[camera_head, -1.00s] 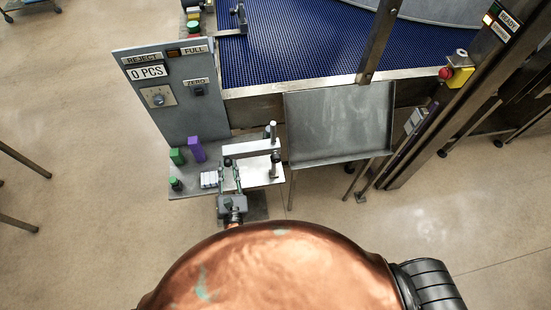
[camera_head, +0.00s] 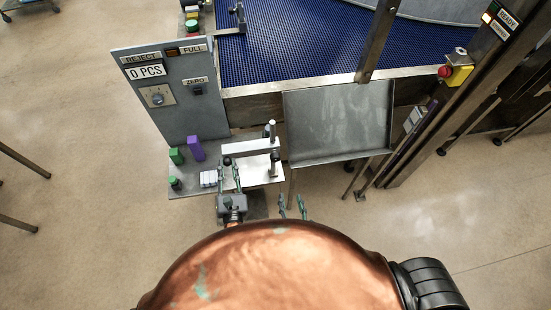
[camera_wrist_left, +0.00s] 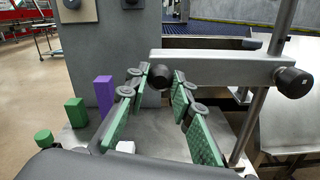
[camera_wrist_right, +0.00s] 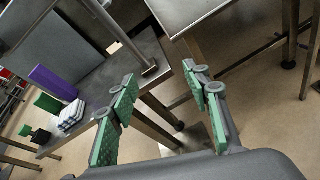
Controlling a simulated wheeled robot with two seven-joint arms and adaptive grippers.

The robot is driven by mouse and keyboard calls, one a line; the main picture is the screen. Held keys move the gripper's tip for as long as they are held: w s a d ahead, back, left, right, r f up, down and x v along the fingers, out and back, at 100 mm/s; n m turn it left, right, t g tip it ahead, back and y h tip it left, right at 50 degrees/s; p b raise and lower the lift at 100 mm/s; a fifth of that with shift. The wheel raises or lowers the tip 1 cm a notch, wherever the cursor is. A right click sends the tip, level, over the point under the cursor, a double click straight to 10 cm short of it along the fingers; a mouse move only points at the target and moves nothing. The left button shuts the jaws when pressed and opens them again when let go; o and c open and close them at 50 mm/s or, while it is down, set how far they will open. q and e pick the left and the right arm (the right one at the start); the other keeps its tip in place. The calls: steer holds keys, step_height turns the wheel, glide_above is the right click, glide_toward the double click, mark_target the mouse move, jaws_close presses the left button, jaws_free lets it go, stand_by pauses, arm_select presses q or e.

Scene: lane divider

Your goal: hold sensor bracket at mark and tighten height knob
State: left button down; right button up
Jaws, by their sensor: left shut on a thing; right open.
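The sensor bracket (camera_head: 250,149) is a light metal arm reaching left from an upright post (camera_head: 272,128); it also shows in the left wrist view (camera_wrist_left: 220,68). A black round sensor end (camera_wrist_left: 160,76) sits at its left tip. My left gripper (camera_head: 229,165) is shut on this end, between its green-padded fingers (camera_wrist_left: 159,78). A black knob (camera_wrist_left: 292,82) faces the camera at the post end of the arm. The height mark is too small to make out. My right gripper (camera_head: 293,205) is open and empty, in front of and below the post; its spread fingers fill the right wrist view (camera_wrist_right: 160,85).
A purple block (camera_head: 196,148), green blocks (camera_head: 176,156) and a white stack (camera_head: 208,179) stand on the grey shelf (camera_head: 188,186) left of the bracket. A metal tray (camera_head: 340,120) stands close on the right. A control panel (camera_head: 165,110) rises behind. Floor is clear at front right.

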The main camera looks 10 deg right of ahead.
mark_target(276, 161)
steer(key=a+r+n+t, duration=0.4)
steer(key=r+n, duration=0.1)
steer(key=r, duration=1)
steer(key=shift+y, duration=0.3)
steer(key=w, duration=1.1)
steer(key=shift+w+f, duration=0.15)
steer(key=shift+f, duration=0.1)
steer(key=shift+c, duration=0.6)
steer(key=c, duration=1)
steer(key=shift+c, duration=0.2)
steer(key=shift+m, duration=0.4)
steer(key=shift+c, duration=0.2)
